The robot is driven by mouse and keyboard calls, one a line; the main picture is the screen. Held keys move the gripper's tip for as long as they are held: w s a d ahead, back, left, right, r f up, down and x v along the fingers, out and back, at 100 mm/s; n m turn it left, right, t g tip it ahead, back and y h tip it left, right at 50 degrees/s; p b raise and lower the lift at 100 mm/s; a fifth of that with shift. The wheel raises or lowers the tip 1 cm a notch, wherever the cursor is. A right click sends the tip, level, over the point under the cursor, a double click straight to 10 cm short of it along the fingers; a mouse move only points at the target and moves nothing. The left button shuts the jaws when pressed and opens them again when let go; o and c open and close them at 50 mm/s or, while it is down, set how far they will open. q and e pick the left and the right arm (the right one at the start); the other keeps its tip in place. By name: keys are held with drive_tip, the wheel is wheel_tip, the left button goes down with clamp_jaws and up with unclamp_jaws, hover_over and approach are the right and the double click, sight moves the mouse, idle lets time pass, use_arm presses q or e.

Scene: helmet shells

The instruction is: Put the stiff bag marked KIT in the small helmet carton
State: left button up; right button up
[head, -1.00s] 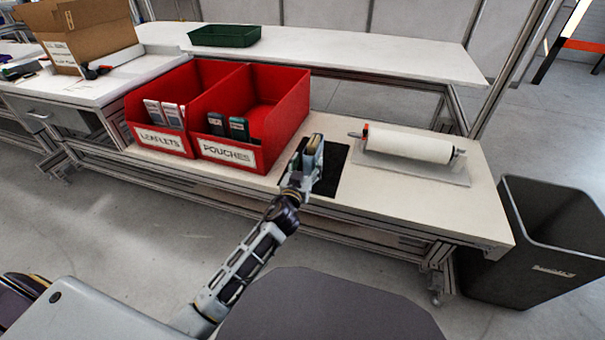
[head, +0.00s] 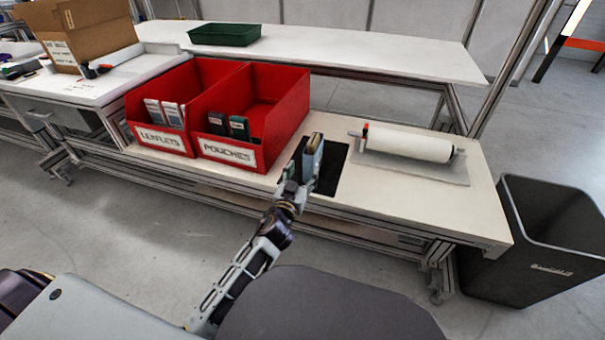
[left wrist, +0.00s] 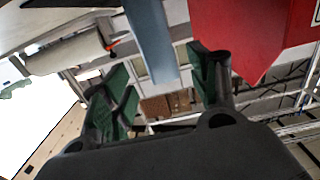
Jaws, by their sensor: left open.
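A slim stiff blue-grey bag (head: 313,158) with a tan edge stands upright over the dark mat on the bench. I cannot read a KIT mark on it. My left gripper (head: 297,180) is open close beside it, on its near left. In the left wrist view the blue-grey slab (left wrist: 150,40) shows between and beyond the spread green-padded fingers (left wrist: 165,85). I cannot tell whether a finger touches it. An open cardboard carton (head: 95,38) with a white label stands on the left table. I cannot read whether it is the small helmet carton. My right gripper is not in view.
Red bins marked LEAFLETS (head: 160,137) and POUCHES (head: 228,152) stand left of the mat (head: 328,183). A white roll on a holder (head: 408,144) lies to its right. A dark waste bin (head: 545,245) stands at the bench's right end. A green tray (head: 224,35) is on the back table.

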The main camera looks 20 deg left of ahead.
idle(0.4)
use_arm(q)
drive_tip(key=shift+s+a+f, duration=0.15)
drive_tip(key=shift+s+f, duration=0.1)
drive_tip(key=shift+f, duration=0.15)
drive_tip(key=s+d+f+g+h, duration=0.1)
drive_tip(key=s+d+f+g, duration=0.1)
drive_tip(key=s+f+g, duration=1.15)
drive_tip(key=s+d+f+m+h, duration=0.1)
drive_tip(key=s+f, duration=0.2)
drive_tip(key=s, duration=0.4)
drive_tip(key=s+d+f+m+h, duration=0.1)
drive_tip(key=s+d+f, duration=0.1)
drive_tip(key=s, duration=0.5)
drive_tip(key=shift+s+d+f+t, duration=0.15)
drive_tip(key=shift+d+f+t, duration=0.2)
drive_tip(key=shift+f, duration=0.35)
drive_tip(key=shift+o, duration=0.5)
drive_tip(key=shift+a, duration=0.1)
